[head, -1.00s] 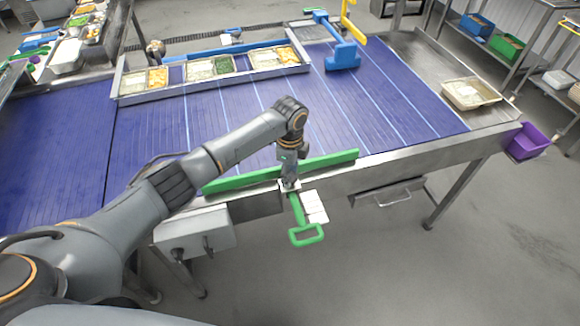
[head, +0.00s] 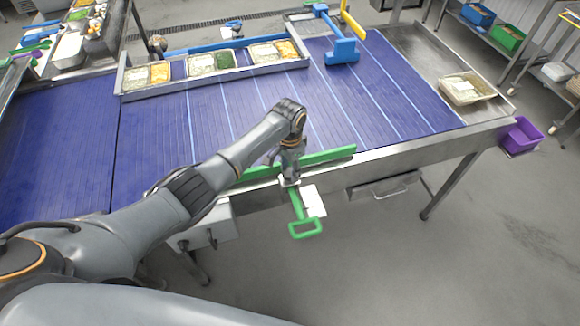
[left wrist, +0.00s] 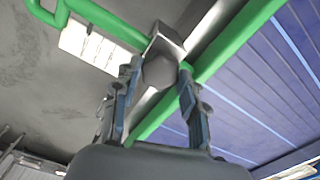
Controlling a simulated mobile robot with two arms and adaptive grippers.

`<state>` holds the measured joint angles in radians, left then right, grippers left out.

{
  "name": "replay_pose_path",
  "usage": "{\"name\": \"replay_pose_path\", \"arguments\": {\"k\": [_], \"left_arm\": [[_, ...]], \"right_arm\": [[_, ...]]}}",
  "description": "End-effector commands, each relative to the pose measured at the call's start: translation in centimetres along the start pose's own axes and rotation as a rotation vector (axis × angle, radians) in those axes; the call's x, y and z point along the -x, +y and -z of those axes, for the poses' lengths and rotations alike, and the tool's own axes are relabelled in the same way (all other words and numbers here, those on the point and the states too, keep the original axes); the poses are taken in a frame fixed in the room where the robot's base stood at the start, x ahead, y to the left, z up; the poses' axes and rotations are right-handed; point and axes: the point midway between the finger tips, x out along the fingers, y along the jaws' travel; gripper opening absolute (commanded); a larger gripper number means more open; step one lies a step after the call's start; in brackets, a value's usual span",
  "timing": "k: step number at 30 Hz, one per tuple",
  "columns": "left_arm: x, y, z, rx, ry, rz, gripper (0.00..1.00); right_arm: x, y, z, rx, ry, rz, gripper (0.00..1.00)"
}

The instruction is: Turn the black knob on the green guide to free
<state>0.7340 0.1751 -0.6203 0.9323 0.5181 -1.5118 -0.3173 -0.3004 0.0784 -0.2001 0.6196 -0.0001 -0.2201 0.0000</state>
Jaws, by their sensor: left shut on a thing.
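The green guide (head: 325,156) is a long green bar along the near edge of the blue conveyor. Its green loop handle (head: 305,229) sticks out over the floor, with a white card beside it. In the left wrist view, the dark knob (left wrist: 160,71) sits on a metal block beside the green guide bar (left wrist: 225,45). My left gripper (head: 290,182) is over the guide's clamp at the conveyor edge. In the left wrist view, my left gripper (left wrist: 157,76) has its fingers on both sides of the knob, shut on it. The knob is hidden in the head view. My right gripper is out of view.
The blue conveyor (head: 160,130) spans the table, with a rack of food trays (head: 215,68) along its far side. A blue guide (head: 341,51) stands at the back. A tray (head: 466,90) is at the right end. A purple bin (head: 521,136) is beyond it.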

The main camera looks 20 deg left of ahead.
Motion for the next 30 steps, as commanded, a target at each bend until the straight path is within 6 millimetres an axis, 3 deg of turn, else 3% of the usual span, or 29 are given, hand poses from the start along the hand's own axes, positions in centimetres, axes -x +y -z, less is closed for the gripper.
{"name": "replay_pose_path", "arguments": {"k": [18,30], "left_arm": [[-0.27,0.13,-0.17,0.586,-0.006,-0.004,0.11],[-0.28,0.11,-0.2,0.889,-0.007,-0.002,0.11]], "right_arm": [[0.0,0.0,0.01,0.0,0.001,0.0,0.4],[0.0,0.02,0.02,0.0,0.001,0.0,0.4]]}}
